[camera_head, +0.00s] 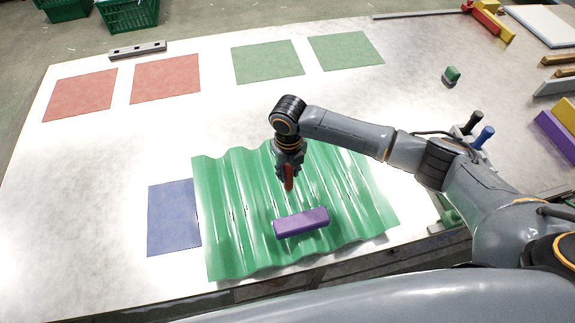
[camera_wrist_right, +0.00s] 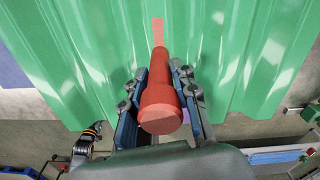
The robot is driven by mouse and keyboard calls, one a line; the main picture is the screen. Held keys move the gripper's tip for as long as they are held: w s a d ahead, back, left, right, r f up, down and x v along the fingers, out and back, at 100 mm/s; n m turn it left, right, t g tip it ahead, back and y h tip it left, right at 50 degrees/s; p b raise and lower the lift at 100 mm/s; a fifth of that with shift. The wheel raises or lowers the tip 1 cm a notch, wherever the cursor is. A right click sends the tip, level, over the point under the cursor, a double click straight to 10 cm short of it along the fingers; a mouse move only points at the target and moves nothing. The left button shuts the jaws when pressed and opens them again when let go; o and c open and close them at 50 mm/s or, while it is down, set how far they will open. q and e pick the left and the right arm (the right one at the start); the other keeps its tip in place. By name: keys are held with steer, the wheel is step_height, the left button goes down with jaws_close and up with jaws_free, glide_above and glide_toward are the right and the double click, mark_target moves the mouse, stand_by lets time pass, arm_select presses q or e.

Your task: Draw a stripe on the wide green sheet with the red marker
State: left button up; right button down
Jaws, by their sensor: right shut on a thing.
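The wide green corrugated sheet (camera_head: 235,220) lies on the white table near its front edge. My right gripper (camera_head: 287,172) is over the sheet, shut on the red marker (camera_head: 289,184), which points down to the sheet. In the right wrist view the marker (camera_wrist_right: 160,100) sits between both fingers (camera_wrist_right: 160,92), and the green sheet (camera_wrist_right: 100,50) fills the area beyond. A short pale red band (camera_wrist_right: 158,30) shows on the sheet past the marker's far end. Whether the tip touches the sheet cannot be told. My left gripper is not in view.
A purple block (camera_head: 301,222) lies on the sheet just in front of the marker. A blue square (camera_head: 173,217) lies left of the sheet. Red squares (camera_head: 165,79) and green squares (camera_head: 268,62) lie farther back. Black and blue handles (camera_head: 483,137) stand to the right, behind my arm.

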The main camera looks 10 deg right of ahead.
steer(key=shift+s, duration=0.2)
steer(key=shift+s+d+p, duration=0.1)
steer(key=shift+s+p, duration=0.95)
steer(key=shift+p, duration=0.15)
steer(key=shift+s, duration=0.25)
steer(key=shift+s, duration=0.1)
steer(key=shift+s+p, duration=0.6)
steer(key=shift+p, duration=0.05)
step_height(320, 180, up, 8)
steer(key=p, duration=0.3)
